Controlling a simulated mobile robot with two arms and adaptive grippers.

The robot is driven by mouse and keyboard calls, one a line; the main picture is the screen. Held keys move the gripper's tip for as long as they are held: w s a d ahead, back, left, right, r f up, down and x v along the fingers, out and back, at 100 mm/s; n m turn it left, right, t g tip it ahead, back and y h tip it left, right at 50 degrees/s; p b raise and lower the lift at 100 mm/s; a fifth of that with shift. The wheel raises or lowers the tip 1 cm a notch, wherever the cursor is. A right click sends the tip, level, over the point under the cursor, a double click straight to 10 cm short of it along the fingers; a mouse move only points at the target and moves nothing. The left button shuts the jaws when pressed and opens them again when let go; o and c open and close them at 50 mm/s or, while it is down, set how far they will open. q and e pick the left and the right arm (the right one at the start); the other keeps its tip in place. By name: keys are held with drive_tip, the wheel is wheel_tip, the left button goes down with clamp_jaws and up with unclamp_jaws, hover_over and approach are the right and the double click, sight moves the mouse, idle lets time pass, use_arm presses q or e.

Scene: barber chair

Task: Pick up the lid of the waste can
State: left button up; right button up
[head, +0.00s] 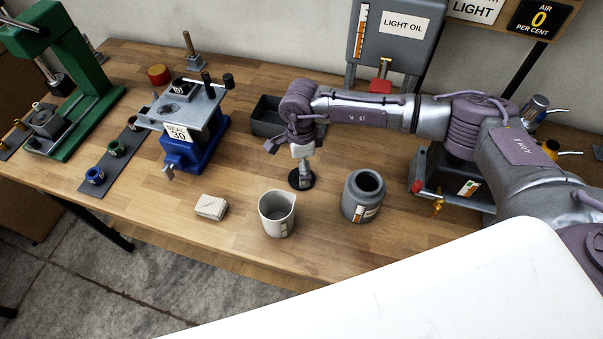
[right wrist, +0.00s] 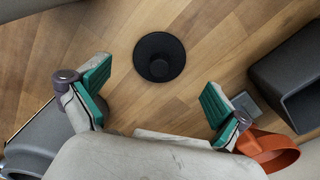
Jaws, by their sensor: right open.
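A round black lid-like disc (head: 301,180) lies on the wooden bench below my right gripper (head: 299,146). In the right wrist view the black disc (right wrist: 159,57) lies ahead of the fingertips, with a darker round middle. My right gripper (right wrist: 150,92) is open, with green-padded fingers wide apart and nothing between them. It appears apart from the disc. A grey can (head: 363,197) with an open mouth and an orange-marked label stands to the right of the disc. My left gripper is not in view.
A white cup (head: 277,215) and a folded cloth (head: 211,207) lie near the front edge. A dark tray (head: 266,125) is behind my gripper; it also shows in the wrist view (right wrist: 290,80). A blue vise-like fixture (head: 190,148) stands left. An orange-red part (right wrist: 270,148) is near one finger.

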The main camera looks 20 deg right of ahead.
wheel_tip(320, 180, down, 3)
drive_tip(key=shift+d+f+p, duration=0.1)
drive_tip(key=shift+d+p, duration=0.05)
drive_tip(key=shift+p, duration=0.5)
drive_tip(key=shift+f, duration=0.25)
drive_tip(key=shift+c, duration=1)
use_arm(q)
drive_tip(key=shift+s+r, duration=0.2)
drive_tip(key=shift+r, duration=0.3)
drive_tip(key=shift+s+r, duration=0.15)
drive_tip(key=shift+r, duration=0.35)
use_arm(e)
drive_tip(key=shift+s, duration=0.2)
clamp_jaws()
